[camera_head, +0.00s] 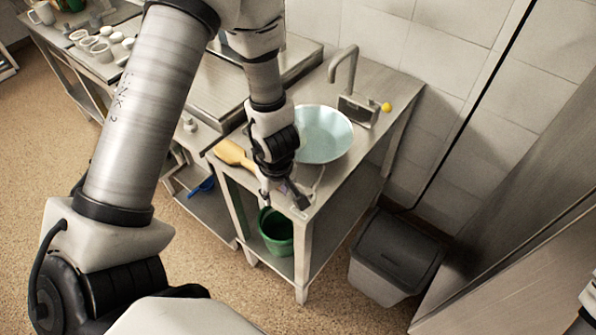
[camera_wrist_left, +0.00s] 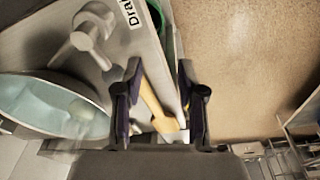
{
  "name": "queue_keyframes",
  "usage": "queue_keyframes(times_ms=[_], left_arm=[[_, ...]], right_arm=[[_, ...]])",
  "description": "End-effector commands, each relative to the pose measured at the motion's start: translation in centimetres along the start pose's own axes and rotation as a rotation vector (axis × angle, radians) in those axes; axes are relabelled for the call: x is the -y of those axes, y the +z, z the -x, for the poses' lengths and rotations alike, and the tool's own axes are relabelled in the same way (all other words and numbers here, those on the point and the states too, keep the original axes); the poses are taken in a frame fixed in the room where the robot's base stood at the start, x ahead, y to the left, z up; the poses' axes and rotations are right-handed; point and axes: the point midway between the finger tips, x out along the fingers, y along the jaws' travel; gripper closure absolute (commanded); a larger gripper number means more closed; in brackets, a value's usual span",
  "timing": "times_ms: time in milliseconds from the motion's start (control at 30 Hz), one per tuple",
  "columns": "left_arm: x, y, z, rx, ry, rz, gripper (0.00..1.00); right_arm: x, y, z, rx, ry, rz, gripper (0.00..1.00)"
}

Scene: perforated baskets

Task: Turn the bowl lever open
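The pale blue-green bowl (camera_head: 324,134) is set in the metal counter, and its rim also shows in the left wrist view (camera_wrist_left: 50,105). A grey lever with a round hub (camera_wrist_left: 85,35) stands on the counter beside the bowl, close to a label reading "Drai", the rest cut off. My left gripper (camera_head: 285,193) is over the counter's front end, in front of the bowl. In the left wrist view its two fingers (camera_wrist_left: 160,95) are apart with nothing held. The lever lies to the left of the fingers there, apart from them. My right gripper is not seen.
A wooden-handled brush (camera_head: 232,153) lies on the counter left of my left gripper. A green bucket (camera_head: 276,232) stands below, and a grey bin (camera_head: 395,257) stands at right.

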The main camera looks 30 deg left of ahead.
Motion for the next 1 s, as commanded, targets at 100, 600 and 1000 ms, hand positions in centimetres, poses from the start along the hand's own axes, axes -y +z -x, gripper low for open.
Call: queue_keyframes(times_ms=[100, 600, 1000], left_arm=[[-3.9, -0.8, 4.0, 0.069, 0.112, 0.252, 0.6], [-6.2, -0.3, -1.4, 0.104, 0.151, 0.345, 0.6], [-6.4, -0.3, -2.2, 0.103, 0.15, 0.345, 0.75]], right_arm=[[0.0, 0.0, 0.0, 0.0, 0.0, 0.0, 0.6], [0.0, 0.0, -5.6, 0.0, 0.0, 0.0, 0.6], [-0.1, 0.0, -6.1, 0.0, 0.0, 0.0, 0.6]])
